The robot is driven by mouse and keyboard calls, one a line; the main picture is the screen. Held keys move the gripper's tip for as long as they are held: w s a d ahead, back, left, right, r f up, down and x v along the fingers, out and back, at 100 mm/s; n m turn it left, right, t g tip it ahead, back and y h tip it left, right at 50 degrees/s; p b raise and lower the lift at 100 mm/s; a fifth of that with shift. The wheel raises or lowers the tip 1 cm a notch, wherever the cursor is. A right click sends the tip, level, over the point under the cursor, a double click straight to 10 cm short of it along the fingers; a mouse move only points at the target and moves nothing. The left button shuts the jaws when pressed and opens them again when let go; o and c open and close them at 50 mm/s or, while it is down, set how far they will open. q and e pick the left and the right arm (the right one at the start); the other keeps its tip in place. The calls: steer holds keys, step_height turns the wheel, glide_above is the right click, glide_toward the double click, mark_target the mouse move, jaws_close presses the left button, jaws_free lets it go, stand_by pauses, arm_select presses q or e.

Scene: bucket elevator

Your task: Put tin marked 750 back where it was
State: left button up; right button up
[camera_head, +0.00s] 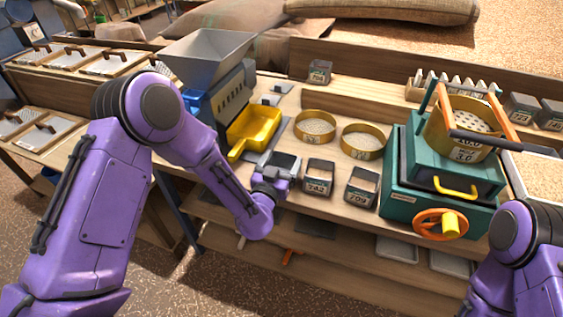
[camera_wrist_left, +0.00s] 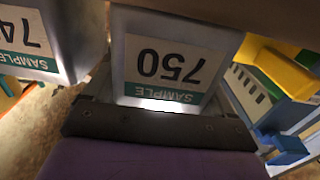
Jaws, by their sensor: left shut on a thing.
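The tin marked 750 (camera_wrist_left: 172,65) fills the middle of the left wrist view, its label upside down there. In the head view its open top (camera_head: 285,162) shows at the front of the bench, left of the tin marked 742 (camera_head: 318,179). My left gripper (camera_head: 272,181) is shut on the tin marked 750 and hides most of its front. I cannot tell whether the tin touches the bench top. Part of another tin (camera_wrist_left: 35,42), its label starting with 74, shows close beside it in the wrist view. My right gripper is out of view.
The tin marked 709 (camera_head: 361,187) stands right of 742. Behind are a yellow scoop tray (camera_head: 254,128) and two round sieves (camera_head: 316,128) (camera_head: 363,141). A teal machine (camera_head: 435,180) with an orange handwheel stands at right, a grey hopper (camera_head: 208,55) at back left.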

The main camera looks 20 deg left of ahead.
arm_select(q)
steer(key=shift+f, duration=0.15)
steer(key=o, duration=1)
steer(key=shift+r, duration=0.3)
steer(key=s+b, duration=0.3)
steer(key=s, duration=0.8)
steer(key=s+a+f+n+g+y, duration=0.1)
steer(key=s+a+f+g, duration=0.25)
steer(key=f, duration=0.35)
steer(key=s+a+f+n+g+y, duration=0.1)
steer(key=s+a+f+n+g, duration=0.15)
steer(key=s+f, duration=0.35)
steer(key=s+a+f+g+y, duration=0.1)
steer(key=s+a+f+g, duration=0.2)
steer(key=f, duration=0.5)
steer(key=s+a+f+n+g, duration=0.1)
steer(key=s+f+g, duration=0.1)
steer(key=s, duration=0.2)
steer(key=s+a+f+n+g, duration=0.1)
steer(key=s+a+f+g, duration=0.1)
steer(key=s, duration=0.3)
steer(key=s+a+f+n+g+y, duration=0.1)
steer(key=s+f, duration=0.2)
steer(key=s, duration=0.1)
steer(key=shift+s+a+n+g, duration=0.2)
steer(key=shift+n+g, duration=0.15)
steer(key=shift+g, duration=0.05)
